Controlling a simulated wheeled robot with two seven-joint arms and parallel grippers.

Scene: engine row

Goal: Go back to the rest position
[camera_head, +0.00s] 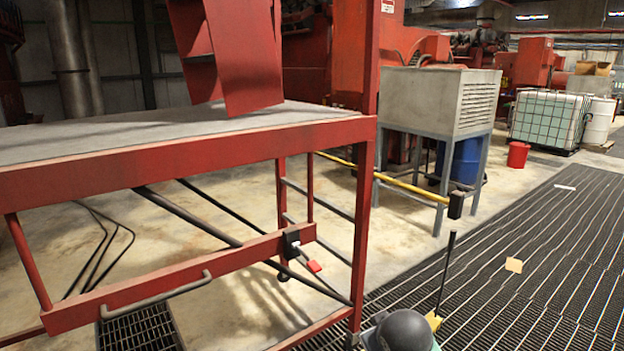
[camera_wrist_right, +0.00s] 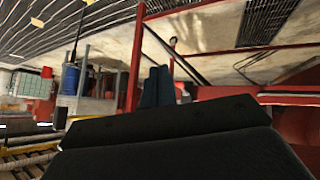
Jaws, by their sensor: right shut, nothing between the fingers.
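My right gripper (camera_wrist_right: 158,88) shows in the right wrist view as two dark blue-grey fingers side by side, shut with nothing between them. The large black body of the wrist fills the bottom of that view. The fingers appear in front of the red frame, apart from it as far as I can tell. Neither gripper shows in the head view, and my left gripper is not seen at all. A red steel frame table (camera_head: 190,150) with a grey top stands close at the left in the head view. A red-tipped lever (camera_head: 314,266) is on its lower rail.
A grey cabinet on legs (camera_head: 440,100), a blue drum (camera_head: 462,162), a red bucket (camera_head: 518,154) and a caged white tank (camera_head: 548,118) stand behind. A dark round object (camera_head: 405,331) and an upright stick (camera_head: 446,275) are at the bottom. Grating floor (camera_head: 560,240) at right is mostly clear.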

